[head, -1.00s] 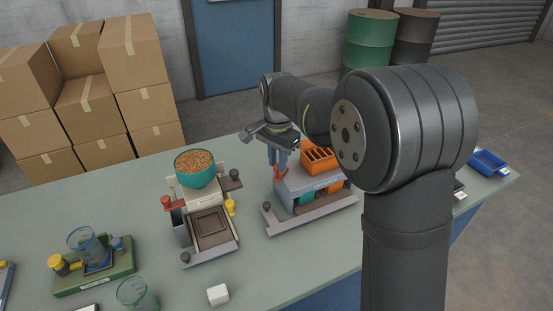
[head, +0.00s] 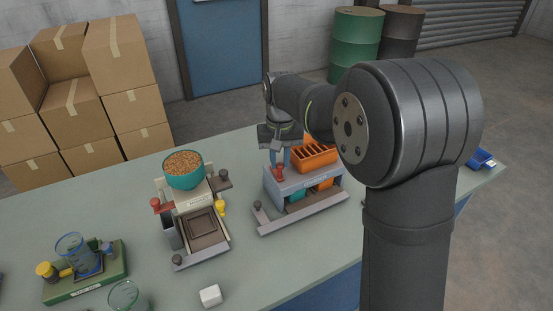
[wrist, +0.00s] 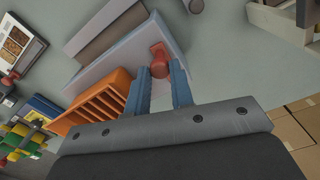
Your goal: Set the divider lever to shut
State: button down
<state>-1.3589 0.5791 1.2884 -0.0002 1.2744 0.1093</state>
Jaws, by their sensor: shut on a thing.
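The divider (head: 290,186) is a grey-blue housing with an orange slotted box (head: 315,155) on top, standing at the middle right of the table in the head view. Its red lever (head: 279,172) sits at the housing's left part. My gripper (head: 280,160) reaches down to it from above. In the wrist view, the blue fingers of my gripper (wrist: 161,75) are shut on the lever's red knob (wrist: 159,60). The knob shows between the fingertips. The lever's lower part and any position marks cannot be made out.
A filler stand with a teal bowl of grain (head: 184,169) stands left of the divider. A green base with a blue-tinted cup (head: 75,250) is at the far left. A white block (head: 210,296) lies in front. A blue tray (head: 480,158) is at the right.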

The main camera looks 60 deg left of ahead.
aim_at(282, 164)
jog(key=shift+w+n, duration=0.2)
jog(key=shift+n, duration=0.3)
jog(key=c, duration=1.3)
grip_release()
jog(key=shift+o, duration=0.2)
notch_tip(282, 164, up, 18)
jog(key=shift+f, duration=0.25)
notch_tip(282, 164, down, 18)
jog(key=shift+r, duration=0.25)
